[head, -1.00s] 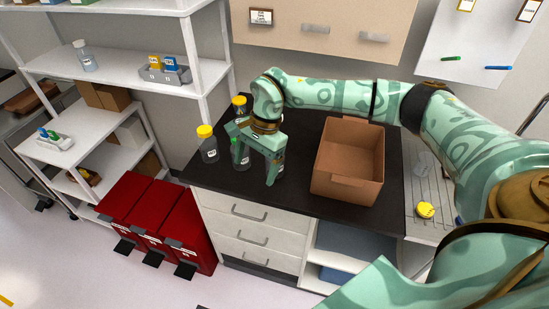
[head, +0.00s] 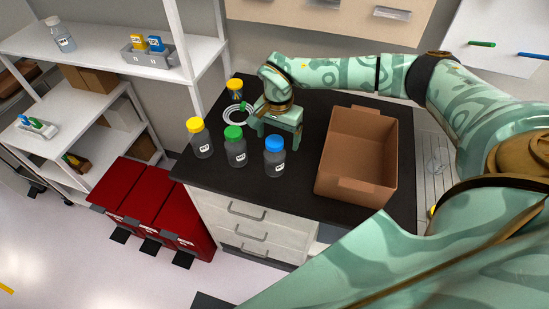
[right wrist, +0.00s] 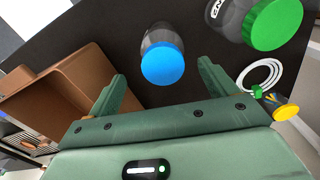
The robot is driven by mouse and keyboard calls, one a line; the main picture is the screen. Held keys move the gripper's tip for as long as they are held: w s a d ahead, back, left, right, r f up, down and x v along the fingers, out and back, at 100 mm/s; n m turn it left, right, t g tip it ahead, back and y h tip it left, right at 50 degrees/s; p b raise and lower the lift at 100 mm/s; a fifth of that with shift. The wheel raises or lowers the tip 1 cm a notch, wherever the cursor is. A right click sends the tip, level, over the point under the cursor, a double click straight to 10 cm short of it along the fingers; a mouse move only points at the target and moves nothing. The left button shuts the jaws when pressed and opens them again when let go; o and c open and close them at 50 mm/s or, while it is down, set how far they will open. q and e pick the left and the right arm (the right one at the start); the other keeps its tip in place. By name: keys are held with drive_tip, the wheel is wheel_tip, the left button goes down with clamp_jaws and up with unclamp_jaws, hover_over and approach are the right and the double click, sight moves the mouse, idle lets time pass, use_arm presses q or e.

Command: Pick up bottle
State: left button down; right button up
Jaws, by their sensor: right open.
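Several clear bottles stand upright on the black counter. One has a blue cap (head: 274,157), one a green cap (head: 235,148), one a yellow cap (head: 200,140), and another yellow-capped one (head: 235,89) stands farther back. My right gripper (head: 277,138) is open and empty, just behind the blue-capped bottle. In the right wrist view the blue-capped bottle (right wrist: 162,58) shows beyond the gap between my open fingers (right wrist: 166,75), with the green-capped bottle (right wrist: 268,22) to its right. My left gripper is not in view.
An open brown box (head: 357,165) stands on the counter right of the bottles. A white coil (head: 226,114) lies behind the green-capped bottle. Shelves (head: 115,55) stand at the left, with red bins (head: 160,205) below. The counter's front edge is just before the bottles.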

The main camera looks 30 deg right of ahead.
sight(275, 153)
wheel_tip(275, 153, down, 2)
drive_tip(key=f, duration=0.2)
drive_tip(key=a+f, duration=0.1)
drive_tip(key=f, duration=0.1)
drive_tip(key=shift+f, duration=0.65)
drive_tip(key=c, duration=1.1)
